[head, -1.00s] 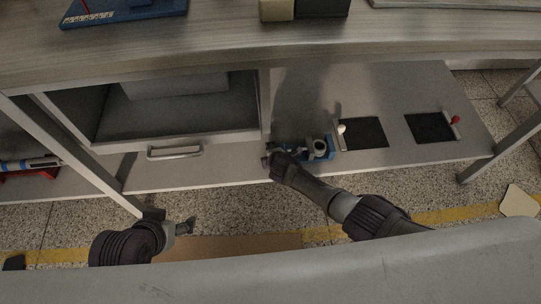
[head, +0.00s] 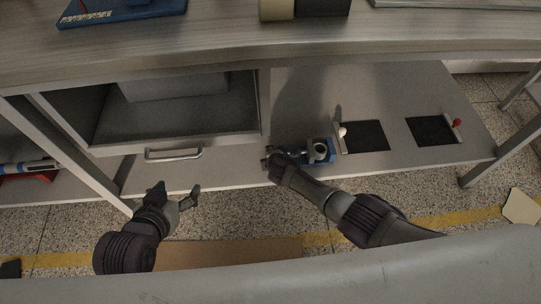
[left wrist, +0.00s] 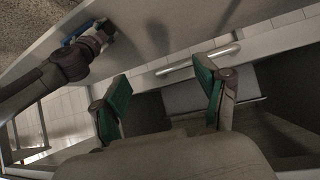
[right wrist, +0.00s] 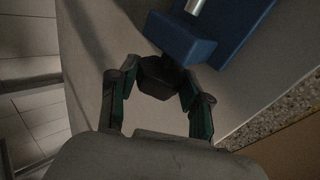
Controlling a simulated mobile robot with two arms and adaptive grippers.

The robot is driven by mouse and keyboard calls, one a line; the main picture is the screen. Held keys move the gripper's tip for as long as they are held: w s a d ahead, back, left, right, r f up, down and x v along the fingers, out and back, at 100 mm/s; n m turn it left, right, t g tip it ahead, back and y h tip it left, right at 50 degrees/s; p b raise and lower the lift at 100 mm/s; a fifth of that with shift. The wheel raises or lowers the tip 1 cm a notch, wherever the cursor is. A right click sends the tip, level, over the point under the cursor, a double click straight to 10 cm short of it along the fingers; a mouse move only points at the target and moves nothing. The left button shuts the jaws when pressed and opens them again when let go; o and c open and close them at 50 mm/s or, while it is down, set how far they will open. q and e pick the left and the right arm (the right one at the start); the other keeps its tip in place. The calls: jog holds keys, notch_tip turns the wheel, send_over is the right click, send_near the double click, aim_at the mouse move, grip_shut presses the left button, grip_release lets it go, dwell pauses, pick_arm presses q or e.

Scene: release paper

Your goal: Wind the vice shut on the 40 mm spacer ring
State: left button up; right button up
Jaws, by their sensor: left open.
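The blue vice (head: 327,157) sits on the lower shelf near its front edge. A grey ring (head: 320,149) shows between its jaws; I cannot tell whether both jaws touch it. My right gripper (head: 271,158) is at the vice's left end. In the right wrist view its fingers (right wrist: 158,78) close on both sides of a dark knob (right wrist: 163,82) at the end of the blue vice body (right wrist: 178,40). My left gripper (head: 176,190) is open and empty, in front of the shelf edge below the drawer. Its spread fingers (left wrist: 162,80) show in the left wrist view.
A drawer with a metal handle (head: 173,153) is left of the vice. Right of the vice are two black pads (head: 365,136), one with a white-knobbed lever, one with a red-knobbed lever (head: 457,122). The worktop (head: 220,48) overhangs the shelf. A table leg stands at left.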

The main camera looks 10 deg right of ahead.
jog(key=shift+c, duration=1.1)
jog(key=shift+f+t+b, duration=0.25)
jog(key=shift+t+b, duration=0.05)
jog(key=shift+b, duration=0.45)
jog(key=shift+r+t+b, duration=0.2)
jog(key=shift+t+b, duration=0.2)
jog(key=shift+b, duration=0.15)
pick_arm(q)
jog(key=w+d+r+t+h, duration=0.2)
jog(key=w+r+t, duration=0.3)
jog(key=r, duration=0.4)
jog(key=shift+d+t, duration=0.4)
jog(key=shift+t, duration=0.4)
pick_arm(e)
jog(key=o, duration=0.9)
jog(key=shift+c, duration=0.2)
pick_arm(q)
jog(key=shift+r, duration=0.1)
pick_arm(e)
jog(key=v, duration=1.2)
